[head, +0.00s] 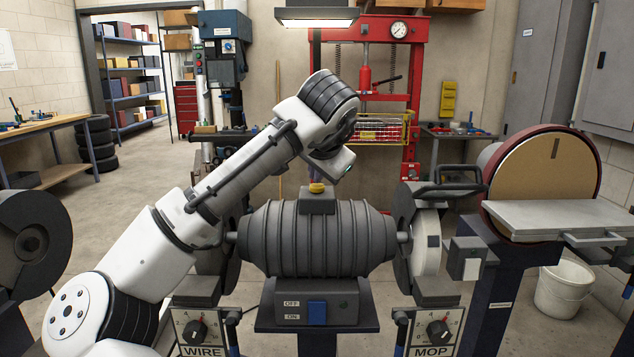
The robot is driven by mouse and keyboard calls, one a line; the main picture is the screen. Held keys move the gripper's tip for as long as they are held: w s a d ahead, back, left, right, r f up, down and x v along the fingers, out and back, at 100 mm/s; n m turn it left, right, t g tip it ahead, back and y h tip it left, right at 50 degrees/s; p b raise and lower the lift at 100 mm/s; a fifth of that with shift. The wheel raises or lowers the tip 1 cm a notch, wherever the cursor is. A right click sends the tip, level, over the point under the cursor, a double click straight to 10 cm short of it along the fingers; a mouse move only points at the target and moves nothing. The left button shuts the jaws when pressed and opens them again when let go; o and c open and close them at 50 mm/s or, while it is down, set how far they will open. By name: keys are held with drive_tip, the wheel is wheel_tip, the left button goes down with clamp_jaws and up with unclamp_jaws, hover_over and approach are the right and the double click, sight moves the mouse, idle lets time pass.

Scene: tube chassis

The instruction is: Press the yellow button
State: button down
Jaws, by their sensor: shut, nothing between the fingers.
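The yellow button (317,188) is a small round yellow cap on a dark box (318,202) on top of the grey ribbed grinder motor (317,238). It is near the middle of the head view and nothing covers its front. My white and black arm reaches from the lower left up over the bench machine, and its last visible link bends down just above and right of the button. The fingers of my gripper do not show, so I cannot tell whether they touch anything.
Below the motor is a panel with OFF/ON marks and a blue switch (317,312). A pale wheel (426,241) sits at the motor's right end. Knobs marked WIRE (195,331) and MOP (438,331) are at the front. A disc sander (545,185) stands at right.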

sight(318, 187)
drive_tip(key=shift+r, duration=0.3)
wheel_tip(318, 187, up, 6)
drive_tip(key=p, duration=0.6)
drive_tip(key=shift+d, duration=0.1)
